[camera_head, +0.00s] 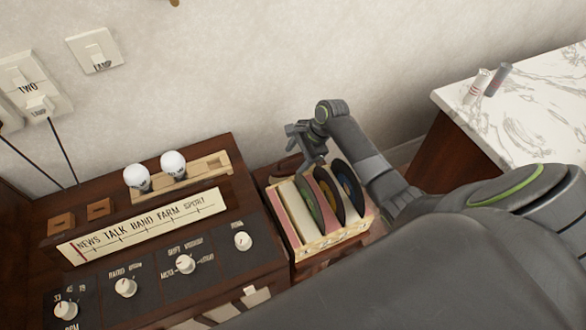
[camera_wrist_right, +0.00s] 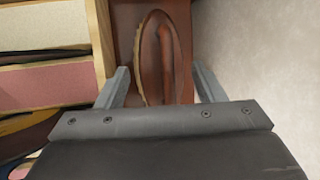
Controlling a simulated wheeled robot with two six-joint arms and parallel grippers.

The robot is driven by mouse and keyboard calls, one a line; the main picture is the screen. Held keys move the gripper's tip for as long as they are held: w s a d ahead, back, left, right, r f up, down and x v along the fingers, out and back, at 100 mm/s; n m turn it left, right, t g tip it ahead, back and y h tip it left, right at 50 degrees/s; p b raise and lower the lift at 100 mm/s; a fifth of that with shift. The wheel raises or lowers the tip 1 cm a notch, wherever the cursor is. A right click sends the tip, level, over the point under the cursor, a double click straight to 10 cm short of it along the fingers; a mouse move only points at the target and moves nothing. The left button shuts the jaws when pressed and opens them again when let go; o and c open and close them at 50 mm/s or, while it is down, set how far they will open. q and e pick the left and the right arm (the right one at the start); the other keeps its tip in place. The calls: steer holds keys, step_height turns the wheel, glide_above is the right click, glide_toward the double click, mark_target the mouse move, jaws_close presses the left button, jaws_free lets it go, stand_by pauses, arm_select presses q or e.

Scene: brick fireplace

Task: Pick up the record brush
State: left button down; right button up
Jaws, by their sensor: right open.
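The record brush (camera_wrist_right: 150,45) is an oval dark brown piece with a pale bristle edge and a reddish-brown handle. In the right wrist view it lies between the two fingers of my right gripper (camera_wrist_right: 160,70), which is open, with a gap on each side. In the head view a small part of the brush (camera_head: 284,169) shows behind the record crate, partly hidden by my gripper (camera_head: 303,147). I cannot tell how far the fingertips are above it. My left gripper is not in view.
The record crate (camera_head: 318,247) with several records stands directly in front of the brush. The radio cabinet (camera_head: 215,268) with knobs and two white bulbs is at left. A wall (camera_head: 240,60) rises behind. A marble-topped counter (camera_head: 530,118) holds two small cylinders at right.

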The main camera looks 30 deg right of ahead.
mark_target(289, 166)
steer(key=x, duration=0.3)
steer(key=shift+a+f, duration=0.15)
steer(key=shift+f, duration=0.1)
steer(key=c, duration=0.7)
steer(key=shift+r, duration=0.3)
step_height(289, 166, up, 10)
steer(key=shift+f+p, duration=0.2)
steer(key=shift+p, duration=0.6)
